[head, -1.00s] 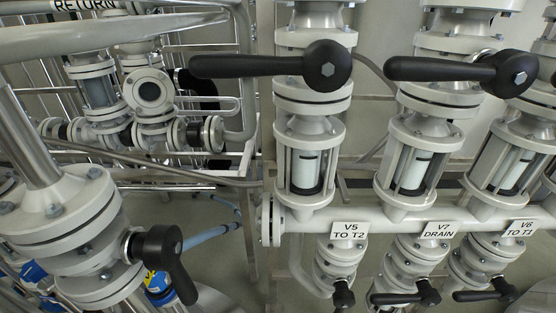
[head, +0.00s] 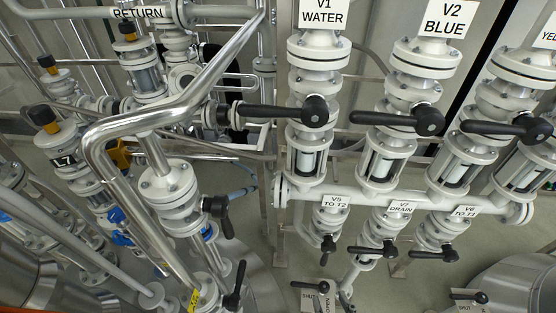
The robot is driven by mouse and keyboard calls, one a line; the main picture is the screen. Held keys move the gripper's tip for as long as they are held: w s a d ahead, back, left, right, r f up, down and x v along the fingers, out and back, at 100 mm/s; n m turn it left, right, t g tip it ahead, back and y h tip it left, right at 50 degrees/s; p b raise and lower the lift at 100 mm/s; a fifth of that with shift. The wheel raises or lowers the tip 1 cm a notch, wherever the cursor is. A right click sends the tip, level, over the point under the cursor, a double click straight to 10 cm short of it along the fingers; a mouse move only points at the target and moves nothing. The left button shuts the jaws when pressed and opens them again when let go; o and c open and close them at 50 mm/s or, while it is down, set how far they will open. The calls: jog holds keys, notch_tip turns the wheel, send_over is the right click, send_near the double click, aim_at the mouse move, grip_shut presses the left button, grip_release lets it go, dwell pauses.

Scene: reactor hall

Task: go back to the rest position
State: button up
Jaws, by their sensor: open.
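My gripper and arm do not show in the head view. A row of valves fills the right half: one under the V1 WATER label (head: 321,13), one under the V2 BLUE label (head: 443,23), and one at the right edge whose label is cut off. The V1 handle (head: 270,112), the V2 handle (head: 398,120) and the right-hand handle (head: 505,127) are black levers that lie roughly level, pointing left. Lower valves carry labels V5 TO T2 (head: 334,202), V7 DRAIN (head: 400,207) and V6 TO T3 (head: 463,211).
A thick bent steel pipe (head: 185,108) and a RETURN line (head: 135,13) cross the left side. Another black-handled valve (head: 220,212) stands left of centre. Rounded steel vessels (head: 515,280) are at the bottom right. Grey floor shows between the lower valves.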

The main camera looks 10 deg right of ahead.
jog(key=w+a+r+p, duration=0.1)
jog(key=a+r+p, duration=0.3)
jog(key=r+p, duration=0.5)
jog(key=w+a+r+p, duration=0.2)
jog(key=a+r+p, duration=0.3)
jog(key=r, duration=1.3)
jog(key=w+a+r+m+p, duration=0.1)
jog(key=a+r+p, duration=0.3)
jog(key=r+p, duration=0.9)
jog(key=shift+w+a+r+t, duration=0.2)
jog(key=shift+r+t, duration=0.2)
jog(key=shift+r, duration=0.15)
